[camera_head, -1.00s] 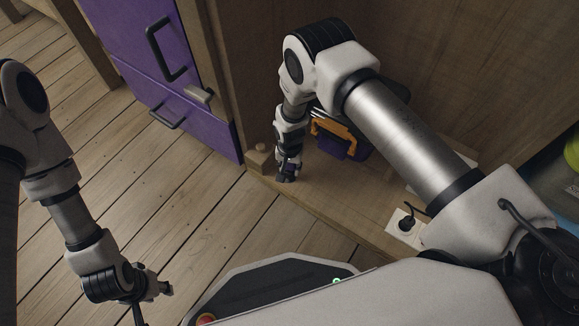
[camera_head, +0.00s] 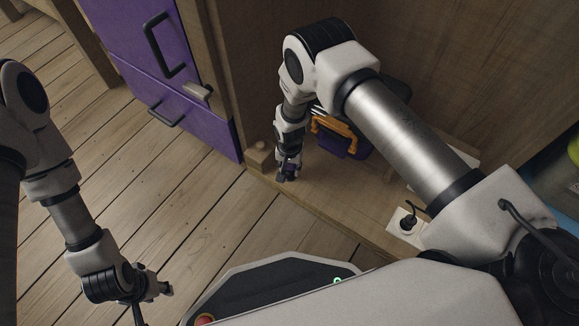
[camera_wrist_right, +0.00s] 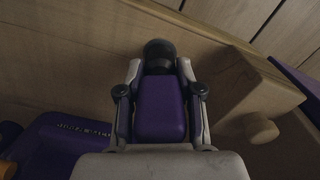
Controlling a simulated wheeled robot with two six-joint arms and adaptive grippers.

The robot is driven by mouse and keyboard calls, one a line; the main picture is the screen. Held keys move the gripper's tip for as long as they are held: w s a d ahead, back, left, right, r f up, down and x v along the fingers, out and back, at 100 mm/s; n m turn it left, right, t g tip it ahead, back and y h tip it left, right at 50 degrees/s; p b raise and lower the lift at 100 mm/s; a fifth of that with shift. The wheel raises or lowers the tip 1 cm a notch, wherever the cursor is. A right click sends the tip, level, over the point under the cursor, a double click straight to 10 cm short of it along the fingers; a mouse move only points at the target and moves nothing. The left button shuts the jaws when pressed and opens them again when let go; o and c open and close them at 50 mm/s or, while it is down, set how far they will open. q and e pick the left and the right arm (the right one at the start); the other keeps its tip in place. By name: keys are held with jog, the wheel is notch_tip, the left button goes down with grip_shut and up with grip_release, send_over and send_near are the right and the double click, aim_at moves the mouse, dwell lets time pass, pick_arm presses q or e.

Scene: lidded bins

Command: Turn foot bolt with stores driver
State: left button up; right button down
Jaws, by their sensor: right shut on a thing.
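My right gripper (camera_head: 287,175) is low beside the cabinet's bottom board. In the right wrist view its fingers (camera_wrist_right: 160,100) are shut on a purple handle with a round black end (camera_wrist_right: 160,55), which looks like the driver. The driver's working tip is hidden. A wooden foot block (camera_head: 258,157) stands left of the gripper in the head view. In the right wrist view the block (camera_wrist_right: 246,100) is to the right of the fingers, with a round wooden knob (camera_wrist_right: 262,131) on it. I cannot make out the bolt. My left gripper (camera_head: 152,300) is open and empty above the floor.
A dark purple tool case (camera_head: 350,146) with an orange handle stands behind the right gripper. A purple drawer front (camera_head: 185,125) is at the left. A socket with a plug (camera_head: 407,222) is on the board at the right. The plank floor (camera_head: 200,210) is clear.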

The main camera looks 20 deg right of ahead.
jog(key=shift+f, duration=0.3)
jog(key=shift+f+m+b, duration=0.1)
jog(key=shift+m+b, duration=0.9)
jog(key=shift+b, duration=0.05)
jog(key=shift+m+b, duration=1.25)
jog(key=shift+m, duration=0.85)
